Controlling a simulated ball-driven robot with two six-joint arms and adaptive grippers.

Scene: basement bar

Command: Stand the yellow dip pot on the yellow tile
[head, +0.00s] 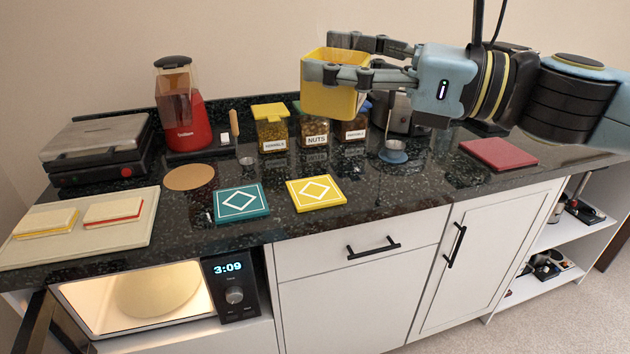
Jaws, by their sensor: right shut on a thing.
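The yellow dip pot (330,102) is held in the air above the counter, near the top of the head view. My right gripper (340,60) comes in from the right and is shut on the pot, with fingers on its near and far sides. The yellow tile (316,193) lies flat near the counter's front edge, with a white diamond outline on it. Its top is bare. The pot is well above the tile and farther back, in front of the jars in the picture. My left gripper is out of view.
A teal tile (241,203) lies left of the yellow one. Labelled jars (271,130) stand behind. A red blender (185,110), a grill (97,150), a board with sandwiches (140,232) and a red mat (498,153) share the counter. Below, the microwave (235,290) is open.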

